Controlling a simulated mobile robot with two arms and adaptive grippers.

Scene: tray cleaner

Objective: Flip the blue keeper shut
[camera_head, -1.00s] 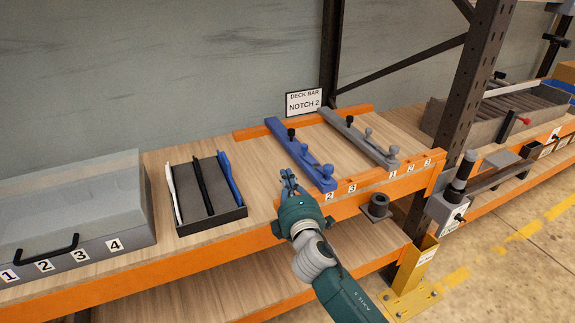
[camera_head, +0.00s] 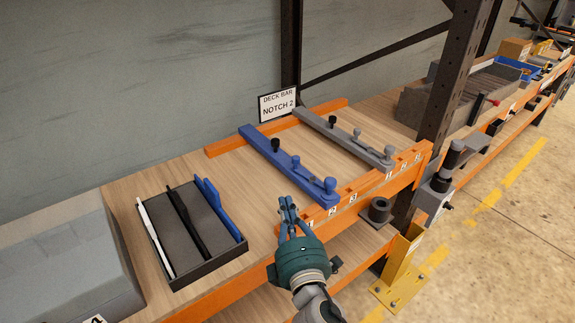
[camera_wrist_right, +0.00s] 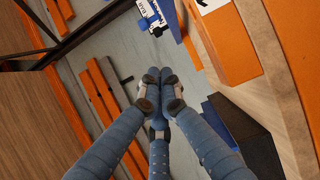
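The blue bar (camera_head: 262,148) lies from front to back across the orange rails, with a black knob on it. The blue keeper (camera_head: 314,180) seems to be the knobbed piece at its front end; how far it is turned is hard to tell. My right gripper (camera_head: 287,202) is in front and to the left of that end, apart from it. In the right wrist view, its blue fingers (camera_wrist_right: 158,78) come together at the tips with nothing seen between them. My left gripper is in neither view.
A grey bar (camera_head: 320,127) lies to the right of the blue bar. A dark tray (camera_head: 206,265) with white, black and blue strips stands at left. A sign reading NOTCH 2 (camera_head: 278,104) stands behind. An upright post (camera_head: 452,90) rises at right.

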